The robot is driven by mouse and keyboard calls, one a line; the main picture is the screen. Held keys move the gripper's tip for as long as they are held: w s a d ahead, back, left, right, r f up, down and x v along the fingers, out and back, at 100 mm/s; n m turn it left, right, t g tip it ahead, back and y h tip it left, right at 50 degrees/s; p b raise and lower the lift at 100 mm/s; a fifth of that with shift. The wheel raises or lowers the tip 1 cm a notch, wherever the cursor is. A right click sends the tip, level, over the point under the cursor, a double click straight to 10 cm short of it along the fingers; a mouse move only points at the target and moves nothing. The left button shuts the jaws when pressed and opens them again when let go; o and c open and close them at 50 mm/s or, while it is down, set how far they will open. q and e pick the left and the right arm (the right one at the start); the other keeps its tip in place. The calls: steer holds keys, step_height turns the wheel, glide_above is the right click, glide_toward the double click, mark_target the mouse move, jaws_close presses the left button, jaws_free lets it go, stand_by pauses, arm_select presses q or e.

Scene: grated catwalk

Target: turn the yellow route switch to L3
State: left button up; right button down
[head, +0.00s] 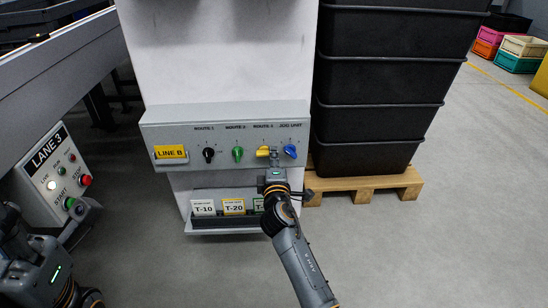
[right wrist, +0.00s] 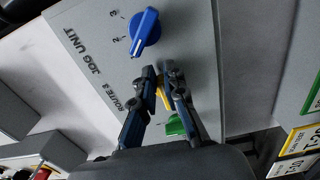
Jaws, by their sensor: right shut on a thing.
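The yellow route switch (head: 263,152) is on the grey panel (head: 160,133), under the ROUTE 3 label, between the green knob (head: 238,154) and the blue knob (head: 290,151). My right gripper (head: 273,155) is shut on it from the front. In the right wrist view, the yellow switch (right wrist: 163,97) shows as a small strip between the two fingers (right wrist: 165,82). The fingers hide most of it and its marks, so its setting is unclear. My left arm shows at the lower left of the head view, away from the panel; its fingers cannot be made out.
A black knob (head: 208,154) and a LINE B plate (head: 171,152) are further left. Below is a rack of T-10 and T-20 cards (head: 233,207). Black crates (head: 372,110) stand on a pallet (head: 400,185) at right. A LANE 3 button box (head: 52,175) is at left.

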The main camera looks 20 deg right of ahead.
steer(key=shift+a+f, duration=0.2)
steer(key=shift+a, duration=0.3)
steer(key=c, duration=1.4)
jaws_free()
steer(key=shift+a, duration=0.1)
steer(key=shift+w+r, duration=0.1)
steer(key=shift+d, duration=0.2)
steer(key=v, duration=1.2)
